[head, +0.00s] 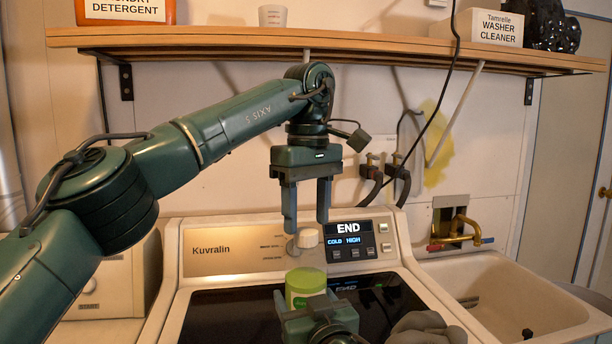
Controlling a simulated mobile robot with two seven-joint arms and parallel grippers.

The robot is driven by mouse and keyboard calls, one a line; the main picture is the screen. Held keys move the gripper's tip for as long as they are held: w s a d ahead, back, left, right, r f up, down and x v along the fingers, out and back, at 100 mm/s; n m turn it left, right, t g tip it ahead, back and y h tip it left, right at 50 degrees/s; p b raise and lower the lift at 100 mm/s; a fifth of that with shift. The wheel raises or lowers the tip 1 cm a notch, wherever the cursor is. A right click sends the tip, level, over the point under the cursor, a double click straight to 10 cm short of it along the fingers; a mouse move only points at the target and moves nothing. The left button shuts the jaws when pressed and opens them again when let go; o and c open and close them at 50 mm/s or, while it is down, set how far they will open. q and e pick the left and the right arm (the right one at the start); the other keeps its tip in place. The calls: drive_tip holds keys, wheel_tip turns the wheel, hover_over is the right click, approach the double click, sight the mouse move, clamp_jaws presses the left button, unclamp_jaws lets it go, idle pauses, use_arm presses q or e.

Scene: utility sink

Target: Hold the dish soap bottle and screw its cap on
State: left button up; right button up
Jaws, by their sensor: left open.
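The green dish soap bottle (305,281) stands upright over the dark washer lid, low in the middle of the head view. Its lower part is hidden by my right gripper (312,299), whose fingers flank it closely on both sides and appear shut on it. My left gripper (307,221) points down above the bottle, fingers apart. A round off-white piece (307,238) shows just below and between the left fingertips. I cannot tell whether it is the cap or a knob on the panel behind. The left gripper is clear of the bottle.
The washer panel (218,251) with its display (350,240) rises behind the bottle. A sink (515,280) with a brass tap (455,236) is at right. A grey lumpy thing (428,328) lies at lower right. A shelf (250,38) runs above the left arm.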

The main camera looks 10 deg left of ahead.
use_arm(q)
drive_tip(key=n, duration=0.4)
drive_tip(key=shift+r+n, duration=0.3)
drive_tip(key=shift+n, duration=0.1)
drive_tip(key=n, duration=0.4)
drive_tip(key=shift+r+n, duration=0.3)
drive_tip(key=n, duration=0.4)
drive_tip(key=shift+r+n, duration=0.3)
drive_tip(key=n, duration=0.4)
drive_tip(key=shift+r, duration=0.3)
drive_tip(key=n, duration=0.5)
drive_tip(key=shift+r, duration=0.35)
drive_tip(key=n, duration=0.4)
drive_tip(key=shift+r+n, duration=0.3)
drive_tip(key=shift+r, duration=0.1)
drive_tip(key=n, duration=0.3)
drive_tip(key=r+n, duration=0.1)
drive_tip(key=n, duration=0.7)
drive_tip(key=shift+s+r, duration=0.1)
drive_tip(key=shift+r, duration=0.3)
